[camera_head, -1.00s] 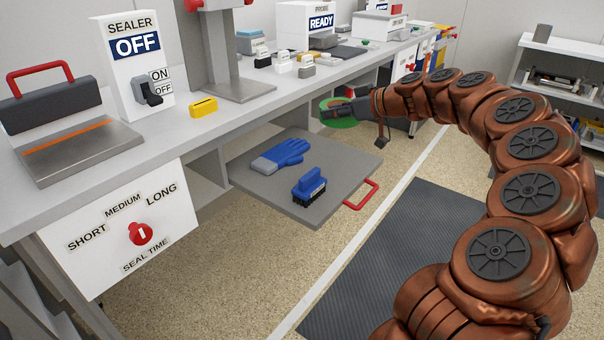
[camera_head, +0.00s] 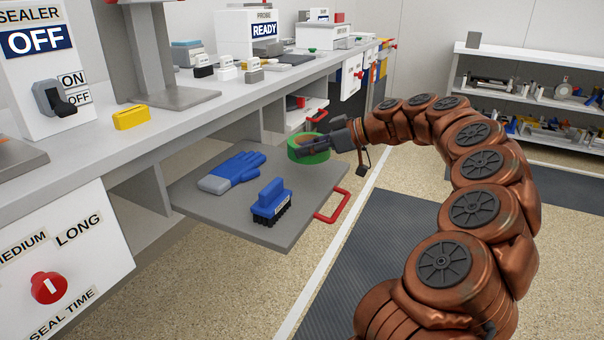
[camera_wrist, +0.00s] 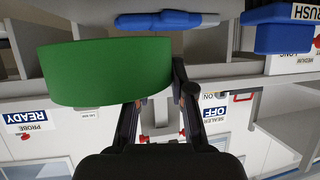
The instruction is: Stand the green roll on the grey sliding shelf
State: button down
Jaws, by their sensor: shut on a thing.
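The green roll (camera_head: 308,155) is in my gripper (camera_head: 330,143) at the far end of the grey sliding shelf (camera_head: 210,213). In the wrist view the green roll (camera_wrist: 105,72) fills the upper left, and my gripper (camera_wrist: 158,92) is shut on it. The shelf is pulled out below the bench and has a red handle (camera_head: 333,205). The roll looks to be above or just beyond the shelf's far corner; I cannot tell its exact height. In the head view my fingers hide part of the roll.
A blue glove (camera_head: 232,172) and a blue brush (camera_head: 271,201) lie on the shelf. The shelf's far part and near left corner are bare. The white bench (camera_head: 190,115) overhangs its left side. A yellow block (camera_head: 131,117) sits on the bench.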

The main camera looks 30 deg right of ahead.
aim_at(308, 163)
jog(key=shift+f+b, duration=0.75)
jog(key=shift+f, duration=1.75)
jog(key=shift+f, duration=0.15)
jog(key=c, duration=1)
grip_release()
jog(key=shift+s+d+r, duration=0.1)
jog(key=shift+r, duration=0.2)
jog(key=p+v, duration=0.3)
jog(key=v, duration=0.8)
jog(key=shift+s+d+p, duration=0.3)
jog(key=shift+p, duration=0.05)
